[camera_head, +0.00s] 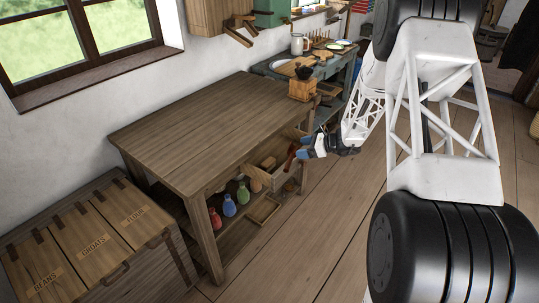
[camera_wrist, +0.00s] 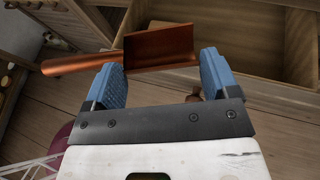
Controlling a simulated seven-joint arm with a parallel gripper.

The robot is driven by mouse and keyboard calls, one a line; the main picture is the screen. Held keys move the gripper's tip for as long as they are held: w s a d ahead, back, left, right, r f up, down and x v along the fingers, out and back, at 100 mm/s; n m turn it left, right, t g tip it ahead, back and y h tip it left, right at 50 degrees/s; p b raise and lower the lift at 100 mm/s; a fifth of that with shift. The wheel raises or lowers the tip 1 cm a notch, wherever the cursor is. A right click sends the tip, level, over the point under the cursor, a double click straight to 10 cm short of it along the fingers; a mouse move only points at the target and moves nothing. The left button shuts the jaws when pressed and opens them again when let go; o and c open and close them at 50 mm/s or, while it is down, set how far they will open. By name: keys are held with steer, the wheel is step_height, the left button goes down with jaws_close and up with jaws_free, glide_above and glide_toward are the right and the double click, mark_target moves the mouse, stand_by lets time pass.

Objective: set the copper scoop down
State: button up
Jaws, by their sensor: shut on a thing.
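The copper scoop (camera_wrist: 160,45) is held between the two blue fingers of my gripper (camera_wrist: 162,64) in the wrist view. Its handle sticks out past the left finger, and its broad pan spans the gap to the right finger. In the head view the scoop (camera_head: 291,158) is a small reddish shape at the tip of my gripper (camera_head: 306,149), in front of the wooden workbench (camera_head: 190,125). An open wooden drawer (camera_head: 266,183) of the bench lies just left of and below it. The scoop appears to be above or beside the drawer; contact cannot be told.
Red, green, blue and violet bottles (camera_head: 229,205) stand on the bench's lower shelf beside a shallow wooden tray (camera_head: 263,211). A wooden box (camera_head: 302,89) stands at the bench's far end. A labelled chest (camera_head: 150,270) is at the lower left. The bench top is mostly bare.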

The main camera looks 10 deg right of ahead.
steer(key=shift+s+d+f+g, duration=0.2)
steer(key=shift+s+d+g, duration=0.1)
steer(key=shift+s+d, duration=0.5)
steer(key=w+d+f, duration=0.1)
steer(key=w, duration=1.5)
steer(key=shift+d+f, duration=0.25)
steer(key=shift+d, duration=0.1)
steer(key=shift+s, duration=0.1)
steer(key=shift+f, duration=1.75)
steer(key=shift+f, duration=0.65)
